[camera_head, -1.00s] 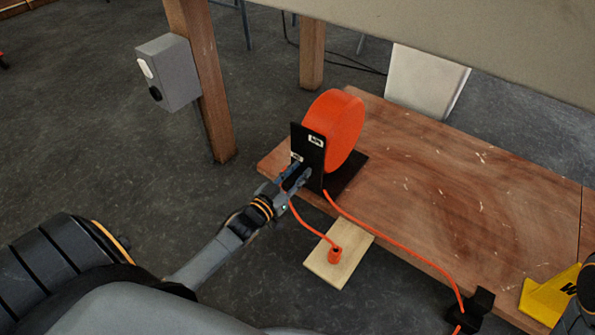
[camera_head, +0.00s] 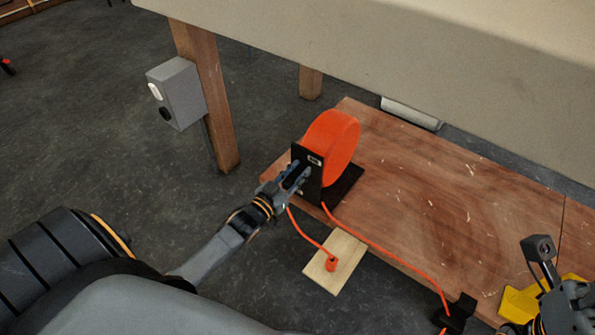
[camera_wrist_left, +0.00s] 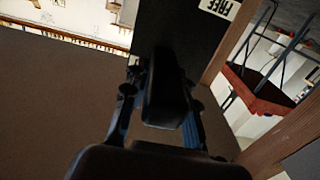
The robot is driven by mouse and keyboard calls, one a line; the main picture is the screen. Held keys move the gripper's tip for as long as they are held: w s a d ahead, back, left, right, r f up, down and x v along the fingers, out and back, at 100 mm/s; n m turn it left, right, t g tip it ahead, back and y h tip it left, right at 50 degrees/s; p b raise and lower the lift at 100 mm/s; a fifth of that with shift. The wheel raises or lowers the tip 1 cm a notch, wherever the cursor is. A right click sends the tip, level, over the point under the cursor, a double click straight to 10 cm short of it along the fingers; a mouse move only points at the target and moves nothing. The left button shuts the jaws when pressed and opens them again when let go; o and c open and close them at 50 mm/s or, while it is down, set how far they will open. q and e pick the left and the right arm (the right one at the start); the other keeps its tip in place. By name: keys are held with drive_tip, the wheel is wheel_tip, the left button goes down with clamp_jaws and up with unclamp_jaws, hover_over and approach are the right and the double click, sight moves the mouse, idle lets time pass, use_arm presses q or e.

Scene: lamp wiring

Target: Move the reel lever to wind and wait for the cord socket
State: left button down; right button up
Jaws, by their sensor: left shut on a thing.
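The orange cord reel (camera_head: 335,140) stands on a black bracket (camera_head: 309,191) at the left end of the wooden bench. My left gripper (camera_head: 296,178) is at the bracket's front face. In the left wrist view its fingers close around the dark reel lever (camera_wrist_left: 165,95), below an upside-down FREE label (camera_wrist_left: 219,6). The gripper hides the bracket's lower label in the head view. The orange cord (camera_head: 390,252) runs from the reel to a black block. A red-orange cord end (camera_head: 331,264) rests on a pale board; whether it is the socket I cannot tell. My right gripper (camera_head: 572,305) shows partly at lower right, its jaws unclear.
The wooden bench top (camera_head: 420,185) is mostly clear. The pale board (camera_head: 320,283) juts from its front edge. A black block (camera_head: 457,314) and a yellow piece (camera_head: 515,302) are at the front right. A grey box (camera_head: 177,93) hangs on a wooden post. A pale surface (camera_head: 400,45) overhangs the back.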

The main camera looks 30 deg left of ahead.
use_arm(q)
drive_tip(key=shift+w+r, duration=0.1)
drive_tip(key=shift+r, duration=0.1)
drive_tip(key=c, duration=1)
unclamp_jaws()
drive_tip(key=shift+c, duration=0.2)
drive_tip(key=shift+s+f, duration=0.1)
drive_tip(key=shift+s, duration=0.3)
drive_tip(key=s+a, duration=0.1)
drive_tip(key=s, duration=1)
drive_tip(key=shift+s, duration=0.15)
